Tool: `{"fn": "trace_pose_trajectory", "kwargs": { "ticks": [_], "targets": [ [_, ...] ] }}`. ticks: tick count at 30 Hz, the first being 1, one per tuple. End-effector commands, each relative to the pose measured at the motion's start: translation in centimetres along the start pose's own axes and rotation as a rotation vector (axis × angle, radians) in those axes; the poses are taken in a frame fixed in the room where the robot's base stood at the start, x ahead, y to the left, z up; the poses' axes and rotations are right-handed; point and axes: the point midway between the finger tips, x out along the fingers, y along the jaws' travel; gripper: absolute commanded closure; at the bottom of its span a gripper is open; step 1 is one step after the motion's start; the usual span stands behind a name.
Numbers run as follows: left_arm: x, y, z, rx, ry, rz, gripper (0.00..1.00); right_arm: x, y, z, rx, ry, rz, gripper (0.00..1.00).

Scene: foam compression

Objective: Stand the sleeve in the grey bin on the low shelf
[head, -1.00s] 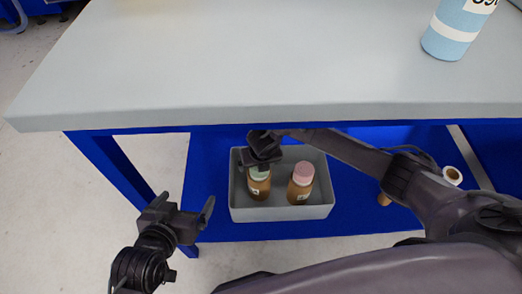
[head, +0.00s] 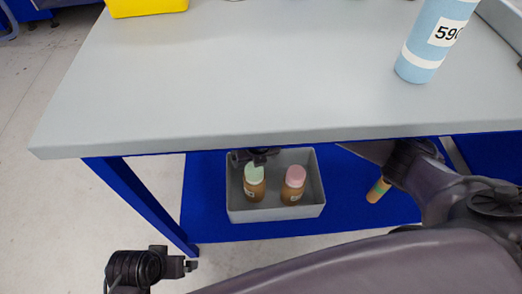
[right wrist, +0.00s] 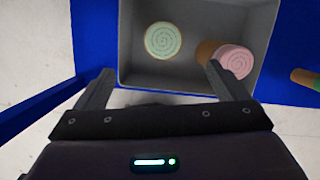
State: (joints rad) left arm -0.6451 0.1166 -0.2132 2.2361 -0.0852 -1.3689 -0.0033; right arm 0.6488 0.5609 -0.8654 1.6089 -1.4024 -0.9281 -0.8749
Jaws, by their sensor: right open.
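The grey bin (head: 275,214) sits on the blue low shelf under the table. Two brown cylinders stand in it, one with a pale green top (head: 254,174) and one with a pink top (head: 296,176). I cannot tell which is the sleeve. My right gripper (head: 255,156) is just above the green-topped one, partly hidden by the table edge. In the right wrist view my right gripper (right wrist: 158,80) is open and empty, with the green top (right wrist: 163,41) ahead of its fingers. My left gripper (head: 188,266) is at the lower left, seen side-on, its opening unclear.
An orange and green cylinder (head: 378,190) lies on the blue shelf (head: 345,210), right of the bin. A light blue bottle (head: 428,45) stands on the grey tabletop (head: 220,80). A yellow container (head: 148,6) is at the back. The table's front edge overhangs the shelf.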

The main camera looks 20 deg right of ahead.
Motion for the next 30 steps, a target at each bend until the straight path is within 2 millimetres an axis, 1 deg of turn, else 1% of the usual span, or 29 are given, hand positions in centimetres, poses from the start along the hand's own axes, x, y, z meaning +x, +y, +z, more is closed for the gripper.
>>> {"fn": "trace_pose_trajectory", "kwargs": {
  "ticks": [2,5,6,8,9,11,12,14,15,16,17,18,20,21,24,25,27,30],
  "targets": [
    [0.0,-0.1,0.1,-0.002,-0.006,-0.001,0.07,0.2,1.8,-1.3,0.062,0.003,0.042,0.07],
    [0.0,-0.1,0.1,-0.003,-0.007,-0.001,0.07,0.5,5.4,-3.8,0.256,0.006,0.134,0.07],
    [0.0,-0.1,0.1,-0.003,-0.006,-0.001,0.07,0.4,7.0,-4.9,0.371,0.014,0.178,0.07],
    [0.0,-0.1,0.1,-0.002,-0.006,-0.001,0.07,-0.1,9.1,-6.5,0.579,0.033,0.239,0.07],
    [0.0,-0.1,0.1,-0.002,-0.006,-0.001,0.07,-0.5,10.0,-7.4,0.734,0.05,0.271,0.07],
    [0.0,-0.1,0.1,-0.002,-0.005,-0.001,0.07,-1.1,10.8,-8.5,0.971,0.081,0.301,0.07],
    [0.0,-0.1,0.1,-0.002,-0.005,-0.001,0.07,-1.4,10.8,-9.3,1.137,0.104,0.309,0.07],
    [0.0,-0.1,0.1,-0.002,-0.005,-0.001,0.07,-1.9,10.2,-10.4,1.391,0.139,0.302,0.07],
    [0.0,-0.1,0.1,-0.002,-0.005,-0.001,0.07,-2.0,9.4,-11.2,1.563,0.162,0.284,0.07],
    [0.0,-0.1,0.1,-0.002,-0.005,-0.001,0.07,-2.1,8.6,-11.8,1.691,0.176,0.265,0.07],
    [0.0,-0.1,0.1,-0.002,-0.005,-0.001,0.07,-2.2,7.7,-12.5,1.815,0.188,0.24,0.07],
    [0.0,-0.1,0.1,-0.002,-0.005,-0.001,0.07,-2.3,6.4,-13.5,1.975,0.201,0.202,0.07],
    [0.0,-0.1,0.1,-0.002,-0.004,-0.001,0.07,-2.4,4.3,-15.1,2.191,0.209,0.134,0.07],
    [0.0,-0.1,0.1,-0.002,-0.004,-0.001,0.07,-2.4,3.0,-16.1,2.316,0.208,0.089,0.07],
    [0.0,0.0,0.1,-0.002,-0.004,-0.001,0.07,-2.6,0.2,-18.3,2.554,0.195,-0.013,0.07],
    [0.0,0.0,0.1,-0.002,-0.004,-0.001,0.07,-2.7,-0.3,-18.8,2.604,0.19,-0.038,0.07],
    [0.0,0.0,0.0,-0.002,-0.004,-0.001,0.07,-2.8,-1.4,-19.6,2.687,0.177,-0.077,0.07],
    [0.0,0.0,0.0,-0.002,-0.004,-0.001,0.07,-2.9,-1.9,-20.1,2.734,0.17,-0.101,0.07]
  ]
}}
